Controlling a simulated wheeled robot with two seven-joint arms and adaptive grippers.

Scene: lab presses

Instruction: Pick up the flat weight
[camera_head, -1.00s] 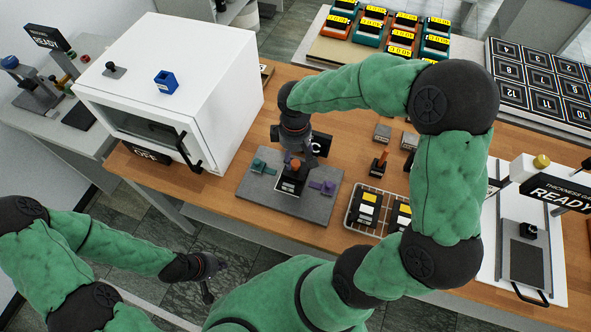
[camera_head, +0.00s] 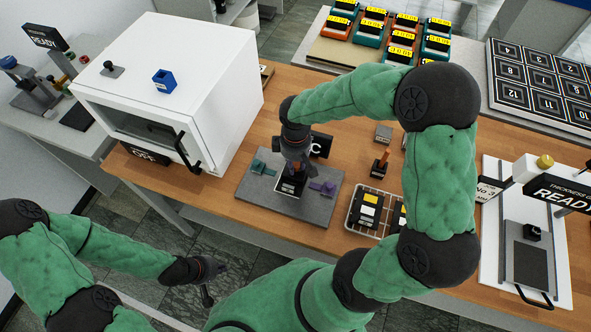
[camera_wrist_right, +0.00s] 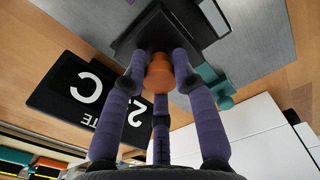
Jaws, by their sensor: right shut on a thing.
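In the head view my right gripper (camera_head: 294,168) points down over a dark square piece (camera_head: 290,187) on a grey base plate (camera_head: 258,205). In the right wrist view the three purple fingers of my right gripper (camera_wrist_right: 160,66) are closed around an orange knob (camera_wrist_right: 159,76). The knob appears to be the handle of the flat weight, whose dark body (camera_wrist_right: 152,38) lies beyond the fingertips. Whether the weight touches what is below cannot be told. My left gripper (camera_head: 208,284) hangs low in front of the table, away from the weight; its finger opening is unclear.
A teal clamp (camera_head: 262,168) and a purple clamp (camera_head: 323,188) flank the dark piece. A black "C" sign (camera_head: 320,145) stands just behind.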

